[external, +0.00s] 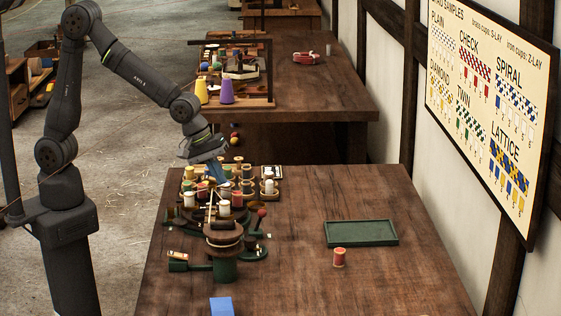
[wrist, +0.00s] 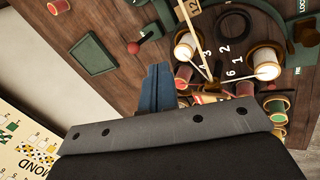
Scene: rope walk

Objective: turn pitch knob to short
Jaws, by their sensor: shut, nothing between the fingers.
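The rope machine (external: 224,232) stands on the front table, with dark round parts, spools and a green base. I cannot pick out the pitch knob for certain, and no "short" mark is legible. My gripper (external: 221,178) is shut and empty above the spools at the machine's far side. Its blue fingers (wrist: 156,88) point toward the machine.
Several spools (external: 238,170) crowd the far side of the machine. A green tray (external: 361,233) and a red spool (external: 339,257) are to the right. A blue block (external: 221,306) is at the near edge. The table's right part is mostly clear.

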